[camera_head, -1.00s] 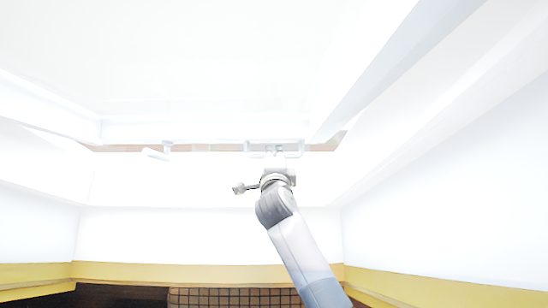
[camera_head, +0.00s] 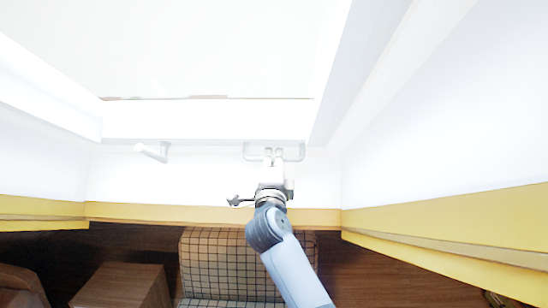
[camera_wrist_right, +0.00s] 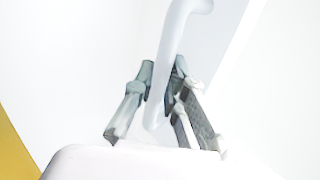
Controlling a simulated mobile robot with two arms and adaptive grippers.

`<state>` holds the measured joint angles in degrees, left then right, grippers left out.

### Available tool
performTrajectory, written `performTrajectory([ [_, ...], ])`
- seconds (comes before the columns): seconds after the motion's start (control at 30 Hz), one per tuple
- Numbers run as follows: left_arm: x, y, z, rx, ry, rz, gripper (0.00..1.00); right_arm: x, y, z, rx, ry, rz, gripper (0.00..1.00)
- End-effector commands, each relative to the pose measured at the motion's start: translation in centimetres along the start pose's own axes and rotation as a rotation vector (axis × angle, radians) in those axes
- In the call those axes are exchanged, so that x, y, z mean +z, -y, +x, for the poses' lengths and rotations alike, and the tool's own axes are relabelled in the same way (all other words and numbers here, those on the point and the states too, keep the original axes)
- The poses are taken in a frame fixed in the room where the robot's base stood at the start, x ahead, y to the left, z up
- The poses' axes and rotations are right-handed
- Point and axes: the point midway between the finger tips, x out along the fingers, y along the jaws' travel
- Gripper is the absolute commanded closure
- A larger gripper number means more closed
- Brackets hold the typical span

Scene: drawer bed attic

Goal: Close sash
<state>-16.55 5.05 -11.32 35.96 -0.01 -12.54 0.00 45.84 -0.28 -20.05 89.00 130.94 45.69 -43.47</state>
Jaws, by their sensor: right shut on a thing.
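The white window sash (camera_head: 210,120) fills the upper part of the head view, with its lower rail across the middle. A white bar handle (camera_head: 302,150) is fixed at the bottom of this rail, right of centre. My right gripper (camera_head: 274,156) reaches up to the handle and is shut on it. In the right wrist view the two grey fingers (camera_wrist_right: 160,85) stand on either side of the white handle bar (camera_wrist_right: 176,40). A white lever latch (camera_head: 152,151) sticks out at the left of the rail. My left gripper is not in view.
White sloping reveal walls flank the window, with a yellow band (camera_head: 440,215) along their lower edge. Below are a checked seat (camera_head: 215,265), a brown wooden cabinet (camera_head: 125,288) and a dark chair at the lower left.

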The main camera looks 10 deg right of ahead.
Motion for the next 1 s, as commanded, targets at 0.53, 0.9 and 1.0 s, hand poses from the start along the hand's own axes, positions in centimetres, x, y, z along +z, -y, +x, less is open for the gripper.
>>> performTrajectory([
  [0.53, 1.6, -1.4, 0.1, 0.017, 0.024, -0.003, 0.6, 0.2, -1.3, -0.2, 0.024, 0.001, -0.002, 0.79],
  [0.9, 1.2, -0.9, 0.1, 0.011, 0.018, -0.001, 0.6, 0.2, -1.3, -2.9, 0.023, 0.004, 0.0, 0.79],
  [1.0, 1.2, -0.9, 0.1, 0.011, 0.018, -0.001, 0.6, 0.2, -1.2, -5.0, 0.023, 0.004, 0.001, 0.79],
])
